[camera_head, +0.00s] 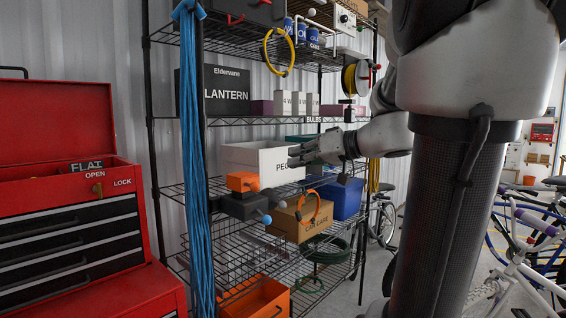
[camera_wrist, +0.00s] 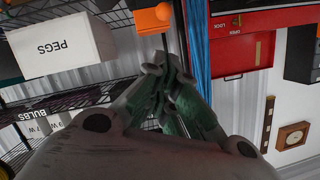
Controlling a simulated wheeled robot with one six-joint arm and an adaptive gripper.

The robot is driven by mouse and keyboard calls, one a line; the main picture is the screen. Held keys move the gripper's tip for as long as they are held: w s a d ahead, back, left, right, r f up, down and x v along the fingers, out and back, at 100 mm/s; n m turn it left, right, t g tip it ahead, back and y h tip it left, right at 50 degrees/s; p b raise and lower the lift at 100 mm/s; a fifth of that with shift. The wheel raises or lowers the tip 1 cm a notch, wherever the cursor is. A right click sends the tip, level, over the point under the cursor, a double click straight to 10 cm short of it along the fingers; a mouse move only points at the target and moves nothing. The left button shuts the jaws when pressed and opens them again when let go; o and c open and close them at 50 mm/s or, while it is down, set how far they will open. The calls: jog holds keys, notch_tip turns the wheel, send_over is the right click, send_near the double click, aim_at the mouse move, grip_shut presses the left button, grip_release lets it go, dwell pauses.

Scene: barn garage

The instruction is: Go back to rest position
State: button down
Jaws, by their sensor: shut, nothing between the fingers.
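My gripper (camera_head: 297,156) is in front of the wire shelving in the head view, close to the white box marked PEGS (camera_head: 262,164). My arm reaches in from the right to hold it at about that shelf's height. In the wrist view my gripper (camera_wrist: 158,72) has its fingertips together with nothing between them. The PEGS box (camera_wrist: 60,46) shows at the left of that view, apart from the fingers. I cannot tell the exact gap between gripper and box in the head view.
The wire shelf (camera_head: 190,192) holds an orange and black item (camera_head: 243,196), a CAR CARE box (camera_head: 300,220) and a blue bin (camera_head: 340,198). A blue hanging bundle (camera_head: 192,150) is left of it. A red tool chest (camera_head: 75,225) stands left; bicycles (camera_head: 530,235) stand right.

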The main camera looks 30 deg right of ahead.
jog(key=s+d+f+m+g+h, duration=0.35)
jog(key=s+f+m+g, duration=0.4)
jog(key=s+f, duration=0.7)
jog(key=s+a+n+g+h, duration=0.1)
jog(key=s+a+n+h, duration=0.2)
jog(key=n, duration=0.4)
jog(key=shift+s+a, duration=0.65)
jog(key=shift+s, duration=0.45)
jog(key=shift+f+g+h, duration=0.1)
jog(key=shift+g+h, duration=0.15)
